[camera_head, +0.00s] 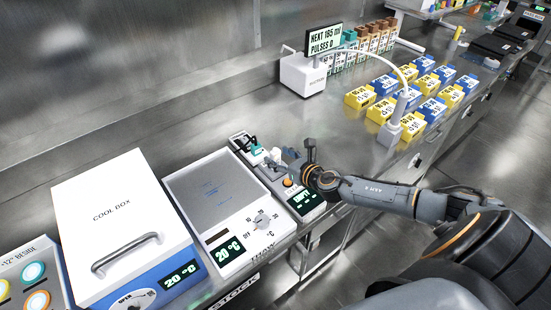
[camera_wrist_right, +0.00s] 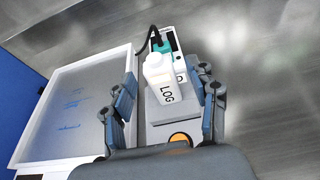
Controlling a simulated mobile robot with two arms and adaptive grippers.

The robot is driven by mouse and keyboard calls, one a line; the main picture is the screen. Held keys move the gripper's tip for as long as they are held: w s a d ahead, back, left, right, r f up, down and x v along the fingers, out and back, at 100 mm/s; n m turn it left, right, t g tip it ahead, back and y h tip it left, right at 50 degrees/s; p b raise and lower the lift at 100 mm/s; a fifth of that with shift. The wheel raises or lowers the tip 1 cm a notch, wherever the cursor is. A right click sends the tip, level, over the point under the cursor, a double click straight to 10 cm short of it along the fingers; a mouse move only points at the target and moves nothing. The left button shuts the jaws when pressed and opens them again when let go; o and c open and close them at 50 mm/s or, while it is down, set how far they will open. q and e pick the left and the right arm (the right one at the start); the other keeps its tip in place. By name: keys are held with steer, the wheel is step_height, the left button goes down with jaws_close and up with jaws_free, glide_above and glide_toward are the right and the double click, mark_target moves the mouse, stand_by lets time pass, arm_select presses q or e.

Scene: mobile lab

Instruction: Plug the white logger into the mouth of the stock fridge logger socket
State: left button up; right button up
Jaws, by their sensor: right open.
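The white logger (camera_wrist_right: 160,82), marked LOG, stands on a grey device (camera_wrist_right: 160,125) beside the hot plate. In the right wrist view it lies between the two spread fingers of my right gripper (camera_wrist_right: 172,90), with a gap to each finger. In the head view the right gripper (camera_head: 289,160) is over this device, and it partly hides the logger (camera_head: 275,155). Another white piece (camera_wrist_right: 180,72) and a teal part (camera_wrist_right: 162,48) with a black cable are behind the logger. I cannot make out the stock fridge logger socket. My left gripper is out of view.
The suction unit (camera_head: 303,75), several bottles and yellow and blue boxes (camera_head: 360,98) stand farther back. A metal wall runs behind the bench. A STOCK label (camera_head: 236,291) shows below the front edge.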

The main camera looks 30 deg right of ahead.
steer(key=x, duration=0.2)
steer(key=shift+w+f, duration=0.1)
steer(key=shift+w, duration=0.2)
steer(key=shift+s, duration=0.1)
jaws_close()
